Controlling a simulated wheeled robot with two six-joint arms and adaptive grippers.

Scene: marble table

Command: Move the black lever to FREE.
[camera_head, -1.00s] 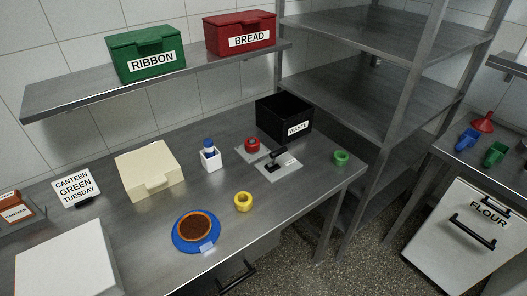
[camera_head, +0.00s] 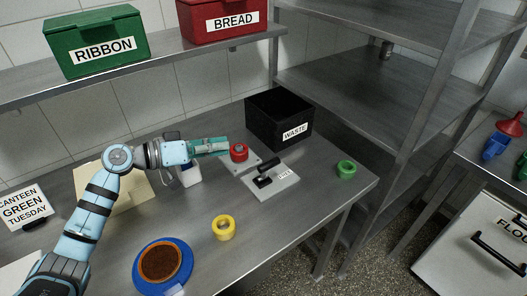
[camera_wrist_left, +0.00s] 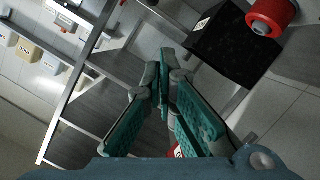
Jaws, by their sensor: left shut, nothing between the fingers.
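The black lever (camera_head: 268,166) stands on a light grey plate (camera_head: 272,189) on the steel table in the head view. Its handle tilts toward the back right. A small white label (camera_head: 286,175), which seems to read FREE, lies at the plate's right side. My left gripper (camera_head: 228,147) has teal finger pads. It is shut and empty, held above the table left of the lever and beside the red round knob. In the left wrist view its fingertips (camera_wrist_left: 165,62) meet; I cannot make out the lever there. My right gripper is not in view.
The red knob (camera_head: 239,152) sits between my gripper and the lever. A black WASTE bin (camera_head: 265,125) stands behind. A green ring (camera_head: 346,170) is right, a yellow ring (camera_head: 223,228) in front. A shelf (camera_head: 160,50) hangs above.

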